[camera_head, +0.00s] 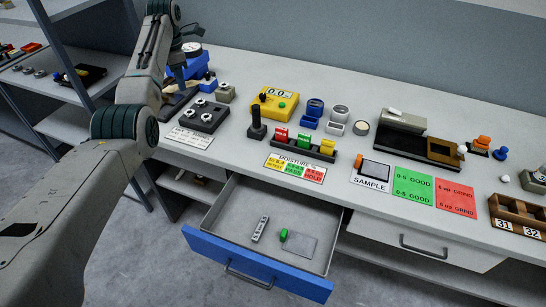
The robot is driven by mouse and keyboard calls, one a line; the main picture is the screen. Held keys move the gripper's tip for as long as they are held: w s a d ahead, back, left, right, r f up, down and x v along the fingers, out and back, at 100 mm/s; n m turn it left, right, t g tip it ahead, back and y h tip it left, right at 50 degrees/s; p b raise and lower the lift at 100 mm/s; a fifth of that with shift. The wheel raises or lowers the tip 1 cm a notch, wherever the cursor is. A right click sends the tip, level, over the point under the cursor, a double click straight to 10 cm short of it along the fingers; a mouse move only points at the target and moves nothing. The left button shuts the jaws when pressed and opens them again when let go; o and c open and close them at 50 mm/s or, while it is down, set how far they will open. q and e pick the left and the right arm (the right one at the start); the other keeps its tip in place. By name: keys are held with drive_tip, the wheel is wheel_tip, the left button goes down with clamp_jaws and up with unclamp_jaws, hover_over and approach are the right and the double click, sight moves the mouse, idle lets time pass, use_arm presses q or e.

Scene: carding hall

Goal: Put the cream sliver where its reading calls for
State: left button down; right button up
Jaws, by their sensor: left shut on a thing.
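My left arm comes in from the left and bends up over the table's far left end. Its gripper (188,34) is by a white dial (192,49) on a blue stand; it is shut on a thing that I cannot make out. I cannot tell the cream sliver for certain. A yellow meter (273,104) has a small display reading about 0.0. Before a rack with red, green and yellow blocks lies a MOISTURE % card (294,167) with yellow, green and red fields. A SAMPLE card (369,185) has a dark pad (375,169). My right gripper is out of view.
A blue-fronted drawer (256,264) stands open, holding a grey strip, a green-ended piece and a grey plate. Green (413,188) and red (456,197) cards lie at right, near a wooden box (516,216) marked 31 and 32. A black joystick (256,126) stands beside the meter.

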use_arm(q)
drive_tip(key=s+d+f+n, duration=0.1)
drive_tip(key=s+d+f, duration=0.25)
drive_tip(key=f, duration=0.35)
drive_tip(key=n+p, duration=0.2)
drive_tip(key=n, duration=0.5)
hover_over(230, 228)
wheel_tip(230, 228, down, 26)
drive_tip(key=shift+f, duration=0.25)
wheel_tip(230, 228, down, 4)
drive_tip(key=shift+w+p, duration=0.1)
drive_tip(key=shift+p, duration=0.25)
drive_tip(key=shift+f, duration=0.5)
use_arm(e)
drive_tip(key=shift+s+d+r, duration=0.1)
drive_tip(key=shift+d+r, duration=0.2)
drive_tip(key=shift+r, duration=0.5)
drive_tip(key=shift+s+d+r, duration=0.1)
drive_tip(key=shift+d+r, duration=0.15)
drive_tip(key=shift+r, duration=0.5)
